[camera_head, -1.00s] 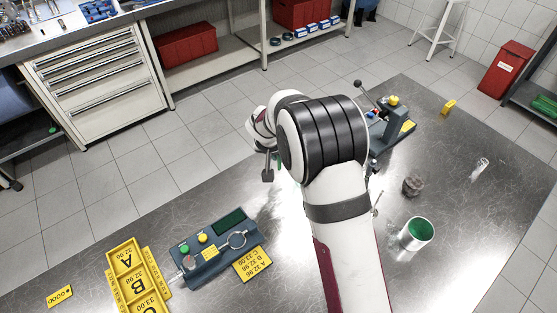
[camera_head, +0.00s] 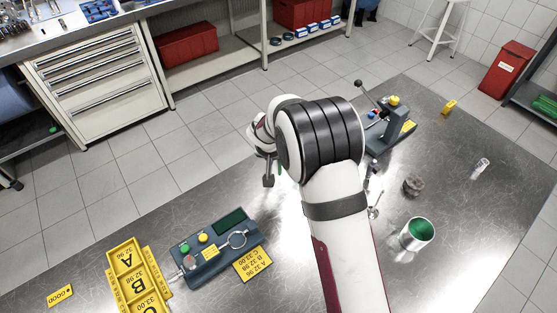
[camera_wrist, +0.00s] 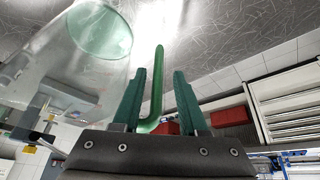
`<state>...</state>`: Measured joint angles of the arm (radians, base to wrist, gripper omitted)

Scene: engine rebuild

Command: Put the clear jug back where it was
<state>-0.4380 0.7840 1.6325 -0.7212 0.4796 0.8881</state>
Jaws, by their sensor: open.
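The clear jug (camera_wrist: 50,75) fills the left of the wrist view, see-through, with a green round end (camera_wrist: 100,32). Its green handle (camera_wrist: 157,85) stands between the two green fingers of my gripper (camera_wrist: 160,72). The fingers are apart, with a gap showing on each side of the handle. In the head view my arm hides most of the gripper and the jug; only a dark gripper part (camera_head: 269,180) shows left of the arm.
A gauge box (camera_head: 215,250) and yellow lettered tray (camera_head: 128,270) are at front left. A green-lined cup (camera_head: 417,234), dark ribbed part (camera_head: 413,186) and small clear cylinder (camera_head: 481,168) stand at right. A lever fixture (camera_head: 390,128) is behind. The table between is mostly bare.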

